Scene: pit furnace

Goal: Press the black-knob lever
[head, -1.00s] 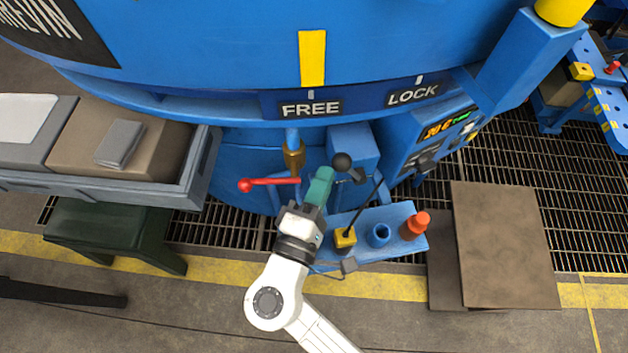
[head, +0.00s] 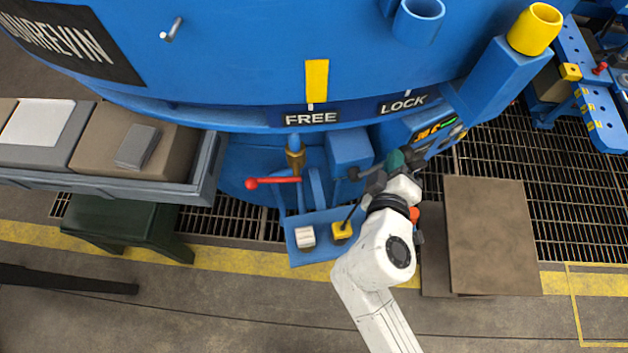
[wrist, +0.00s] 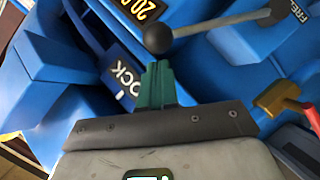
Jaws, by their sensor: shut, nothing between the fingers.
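The black knob (wrist: 158,39) is a dark ball on the end of a grey lever rod (wrist: 220,22) in the wrist view. The rod runs right to a dark pivot, seen in the head view (head: 353,174). In the head view my arm covers much of the knob end. My gripper (wrist: 158,64) has its teal fingers shut and empty, tips pointing at the knob's lower side. Whether they touch cannot be told. In the head view my gripper (head: 394,157) is right of the pivot, below the LOCK label (head: 403,102).
A red-handled lever (head: 272,182) is left of the pivot under the FREE label (head: 311,118). A blue shelf (head: 310,258) below carries a white block (head: 305,236) and a yellow block (head: 342,230). A display panel (head: 436,130) is close on the right.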

